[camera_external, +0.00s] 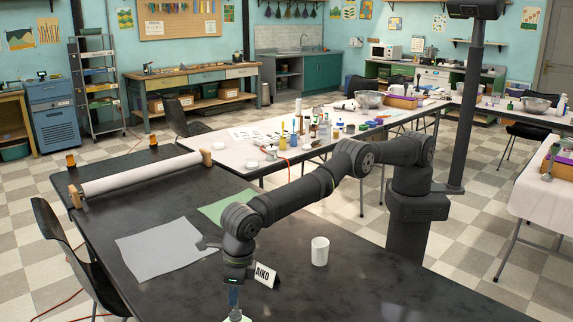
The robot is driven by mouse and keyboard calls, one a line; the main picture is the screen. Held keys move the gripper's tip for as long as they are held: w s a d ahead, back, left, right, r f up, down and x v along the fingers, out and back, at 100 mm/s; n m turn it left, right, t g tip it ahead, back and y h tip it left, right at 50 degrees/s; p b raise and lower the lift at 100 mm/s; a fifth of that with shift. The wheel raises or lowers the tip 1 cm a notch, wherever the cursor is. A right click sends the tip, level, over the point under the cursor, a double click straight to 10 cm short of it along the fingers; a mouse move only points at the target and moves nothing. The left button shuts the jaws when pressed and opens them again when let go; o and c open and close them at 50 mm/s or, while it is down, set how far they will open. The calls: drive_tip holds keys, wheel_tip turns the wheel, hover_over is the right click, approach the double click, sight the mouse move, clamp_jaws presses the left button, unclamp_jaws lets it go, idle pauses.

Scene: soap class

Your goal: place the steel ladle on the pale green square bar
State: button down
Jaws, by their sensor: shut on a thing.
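My gripper (233,290) points down at the bottom edge of the picture, over the dark table. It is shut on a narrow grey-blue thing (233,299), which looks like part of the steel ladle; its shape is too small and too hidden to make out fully. Just below it, cut by the picture's bottom edge, is a pale greenish patch (236,318), which may be the pale green square bar. I cannot tell whether the held thing touches it.
A white cup (319,251) stands right of my gripper. A name card (265,275) stands close beside it. A grey sheet (165,252) and a green sheet (213,210) lie behind. A paper roll (140,174) lies at the far left. The dark table's right front is clear.

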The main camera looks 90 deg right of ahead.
drive_tip(key=shift+f, duration=0.8)
drive_tip(key=c, duration=1.5)
unclamp_jaws()
drive_tip(key=shift+f, duration=0.15)
drive_tip(key=shift+o, duration=0.2)
drive_tip(key=r, duration=0.4)
drive_tip(key=s+r, duration=0.1)
drive_tip(key=r, duration=0.7)
drive_tip(key=shift+s+r, duration=0.1)
drive_tip(key=shift+s, duration=0.3)
